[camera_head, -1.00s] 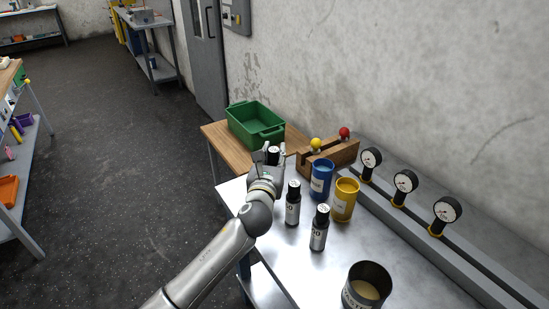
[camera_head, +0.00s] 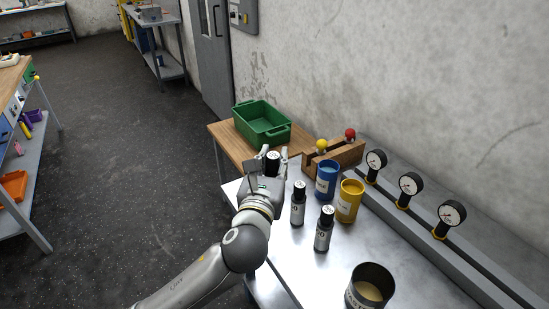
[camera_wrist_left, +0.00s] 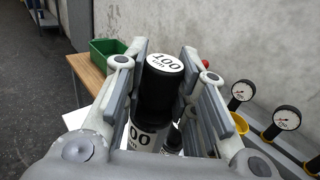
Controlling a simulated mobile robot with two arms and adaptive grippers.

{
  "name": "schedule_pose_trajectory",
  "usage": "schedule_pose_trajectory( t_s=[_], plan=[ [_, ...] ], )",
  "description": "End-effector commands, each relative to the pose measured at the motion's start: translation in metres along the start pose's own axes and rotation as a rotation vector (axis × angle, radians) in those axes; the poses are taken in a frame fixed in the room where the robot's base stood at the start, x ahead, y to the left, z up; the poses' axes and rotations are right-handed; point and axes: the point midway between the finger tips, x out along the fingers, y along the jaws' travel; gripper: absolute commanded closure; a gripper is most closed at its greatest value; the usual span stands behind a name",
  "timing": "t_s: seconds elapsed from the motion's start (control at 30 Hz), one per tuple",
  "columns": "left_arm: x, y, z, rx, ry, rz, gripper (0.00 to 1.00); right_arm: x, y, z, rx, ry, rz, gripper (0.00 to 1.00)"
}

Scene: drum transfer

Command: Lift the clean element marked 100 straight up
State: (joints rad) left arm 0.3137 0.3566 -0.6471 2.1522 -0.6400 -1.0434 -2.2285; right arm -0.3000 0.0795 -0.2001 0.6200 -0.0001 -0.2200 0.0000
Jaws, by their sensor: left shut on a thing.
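The element marked 100 (camera_wrist_left: 160,82) is a black and white cylinder with "100" on its white top in the left wrist view. It stands upright between the fingers of my left gripper (camera_wrist_left: 165,85), which is shut on it. My right gripper is not in view.
Two similar dark cylinders (camera_head: 298,204) (camera_head: 324,230) stand close by on the metal bench (camera_head: 290,260). A blue cup (camera_head: 327,181), a yellow cup (camera_head: 348,202), a wooden rack (camera_head: 333,158), gauges (camera_head: 411,186) and a grey can (camera_head: 370,288) are to the right. A green crate (camera_head: 262,122) stands behind.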

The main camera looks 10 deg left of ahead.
Motion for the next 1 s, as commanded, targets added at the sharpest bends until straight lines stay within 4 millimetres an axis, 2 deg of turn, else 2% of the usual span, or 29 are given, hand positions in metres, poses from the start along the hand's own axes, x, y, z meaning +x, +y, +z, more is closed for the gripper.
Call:
schedule_pose_trajectory(
  t_s=[1.0],
  plan=[
    [-0.001,0.0,-0.062,0.0,-0.002,0.0,1.0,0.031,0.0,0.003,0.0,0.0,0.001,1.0]
  ],
)
